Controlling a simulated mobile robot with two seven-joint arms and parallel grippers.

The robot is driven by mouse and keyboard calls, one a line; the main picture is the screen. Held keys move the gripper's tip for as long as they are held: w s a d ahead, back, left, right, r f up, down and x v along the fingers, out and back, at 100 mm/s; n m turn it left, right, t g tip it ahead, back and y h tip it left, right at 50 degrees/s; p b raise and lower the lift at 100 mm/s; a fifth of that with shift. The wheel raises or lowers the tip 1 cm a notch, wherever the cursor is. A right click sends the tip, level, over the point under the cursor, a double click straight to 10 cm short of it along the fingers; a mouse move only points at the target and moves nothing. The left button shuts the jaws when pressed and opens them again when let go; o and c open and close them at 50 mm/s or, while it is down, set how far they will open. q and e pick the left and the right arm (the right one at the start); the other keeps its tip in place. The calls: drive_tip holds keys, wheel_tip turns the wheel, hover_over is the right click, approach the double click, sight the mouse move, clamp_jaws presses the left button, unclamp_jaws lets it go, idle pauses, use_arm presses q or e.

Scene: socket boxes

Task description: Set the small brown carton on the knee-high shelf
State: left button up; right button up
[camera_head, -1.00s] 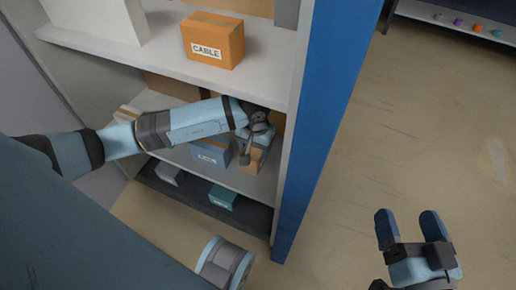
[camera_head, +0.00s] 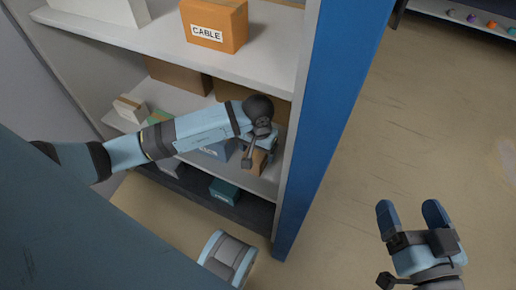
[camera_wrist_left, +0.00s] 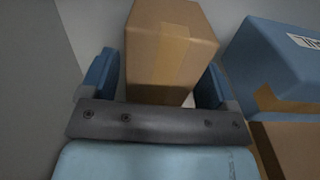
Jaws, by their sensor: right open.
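The small brown carton (camera_head: 258,161) stands on the middle shelf board (camera_head: 262,186), near the blue side post. In the left wrist view the carton (camera_wrist_left: 170,50) has a tan tape strip and sits between the two fingers. My left gripper (camera_head: 261,146) reaches into the shelf around it; the wrist partly hides it in the head view. A narrow gap shows between the left finger and the carton in the left wrist view (camera_wrist_left: 158,85). My right gripper (camera_head: 410,213) is open and empty over the floor at the right.
A blue box (camera_head: 218,150) stands left of the carton, partly behind my arm. Brown boxes (camera_head: 180,78) stand behind. An orange CABLE box (camera_head: 214,25) is on the board above. A teal box (camera_head: 224,192) is on the bottom level. The blue side post (camera_head: 325,120) bounds the right.

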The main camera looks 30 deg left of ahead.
use_arm(q)
drive_tip(key=shift+r, duration=0.25)
wheel_tip(320, 180, up, 6)
drive_tip(key=p, duration=0.3)
drive_tip(key=shift+r, duration=0.7)
use_arm(e)
drive_tip(key=r, duration=0.2)
drive_tip(key=r+m, duration=0.1)
drive_tip(key=shift+s+a+t, duration=0.1)
drive_tip(key=shift+s+t, duration=0.15)
drive_tip(key=shift+t, duration=0.15)
